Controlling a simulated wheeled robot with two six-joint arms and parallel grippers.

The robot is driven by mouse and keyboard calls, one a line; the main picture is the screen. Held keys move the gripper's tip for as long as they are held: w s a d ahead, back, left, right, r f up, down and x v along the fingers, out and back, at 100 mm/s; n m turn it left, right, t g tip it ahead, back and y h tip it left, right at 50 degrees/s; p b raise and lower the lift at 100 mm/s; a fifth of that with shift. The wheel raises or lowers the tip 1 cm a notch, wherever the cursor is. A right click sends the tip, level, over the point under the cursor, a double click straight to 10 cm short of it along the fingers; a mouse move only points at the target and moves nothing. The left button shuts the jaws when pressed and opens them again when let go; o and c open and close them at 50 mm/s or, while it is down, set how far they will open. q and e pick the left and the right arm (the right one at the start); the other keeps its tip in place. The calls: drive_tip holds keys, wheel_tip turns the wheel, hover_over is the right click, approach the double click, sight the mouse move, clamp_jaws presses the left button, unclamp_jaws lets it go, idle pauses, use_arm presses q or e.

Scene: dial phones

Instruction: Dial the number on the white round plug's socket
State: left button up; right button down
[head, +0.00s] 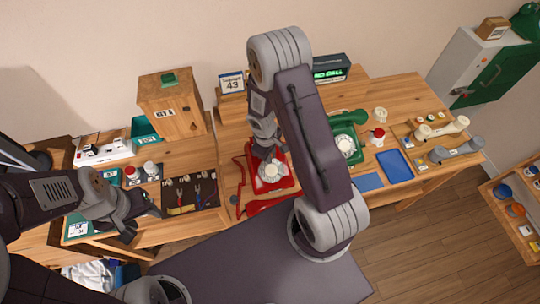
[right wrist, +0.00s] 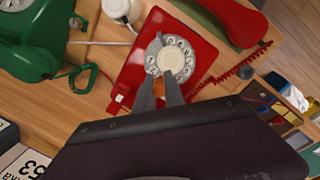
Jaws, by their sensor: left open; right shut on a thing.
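The red dial phone (head: 262,183) stands mid table, its pale round dial facing up. In the right wrist view the dial (right wrist: 186,50) has a white hub (right wrist: 171,60). My right gripper (head: 268,150) is over the dial and shut on it, fingers by the hub; the exact grip point is unclear. The red handset (right wrist: 238,20) lies off the phone. A white socket strip (head: 118,152) with plugs is at the left; its numbers are too small to read. Pale and red round pieces sit on a dark panel (head: 142,180). My left gripper (head: 135,215) is open and empty near the front left.
A green phone (head: 345,150) stands to the right, with a blue tray (head: 395,167) and more handsets beyond. A tool tray (head: 190,193) lies between my grippers.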

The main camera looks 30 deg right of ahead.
drive_tip(key=shift+w+f, duration=0.25)
drive_tip(key=shift+f, duration=0.15)
idle(0.3)
drive_tip(key=shift+s+d+b, duration=0.1)
drive_tip(key=shift+d+b, duration=0.1)
drive_tip(key=shift+b, duration=0.1)
drive_tip(key=shift+s+d, duration=0.2)
drive_tip(key=shift+d, duration=0.25)
drive_tip(key=shift+s+d+f+b, duration=0.2)
drive_tip(key=shift+f+b, duration=0.05)
drive_tip(key=shift+b, duration=0.25)
drive_tip(key=shift+s+d, duration=0.15)
drive_tip(key=shift+d, duration=0.1)
